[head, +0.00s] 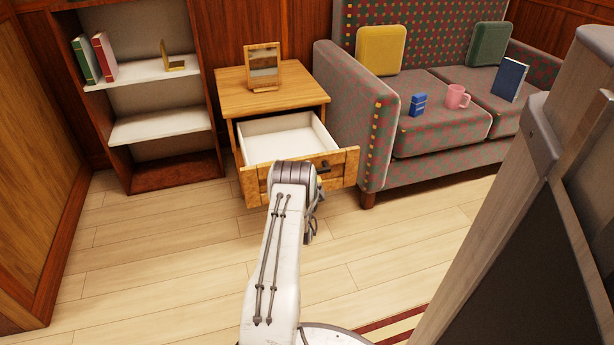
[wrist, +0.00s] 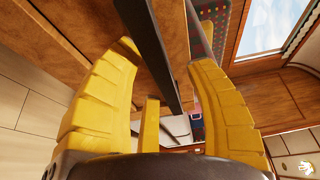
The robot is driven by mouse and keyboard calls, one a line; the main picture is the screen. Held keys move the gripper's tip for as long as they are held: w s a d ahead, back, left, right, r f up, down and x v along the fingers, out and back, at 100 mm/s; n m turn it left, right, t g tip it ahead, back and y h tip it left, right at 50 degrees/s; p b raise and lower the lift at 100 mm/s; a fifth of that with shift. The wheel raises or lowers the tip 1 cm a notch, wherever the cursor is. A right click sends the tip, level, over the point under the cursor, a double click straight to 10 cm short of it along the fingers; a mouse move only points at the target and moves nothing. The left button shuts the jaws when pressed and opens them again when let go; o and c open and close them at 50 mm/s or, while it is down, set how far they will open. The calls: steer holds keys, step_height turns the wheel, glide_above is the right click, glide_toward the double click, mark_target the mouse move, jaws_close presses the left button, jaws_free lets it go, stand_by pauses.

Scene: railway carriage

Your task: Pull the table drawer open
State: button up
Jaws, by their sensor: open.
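The wooden table (head: 235,98) stands between the shelf and the sofa. Its drawer (head: 250,180) is pulled well out, showing a white, empty inside. A dark handle (head: 323,166) is on the drawer front, partly covered by my arm. In the head view my arm reaches the drawer front and mostly hides the gripper.
A small framed mirror (head: 263,68) stands on the table. The sofa (head: 375,120) is close at the right, with a blue box (head: 418,104), a pink mug (head: 457,97) and a book (head: 510,80). A bookshelf (head: 155,128) stands left. The floor in front is clear.

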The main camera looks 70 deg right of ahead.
steer(key=shift+a, duration=0.1)
steer(key=v, duration=1.2)
steer(key=shift+f, duration=0.1)
stand_by(0.8)
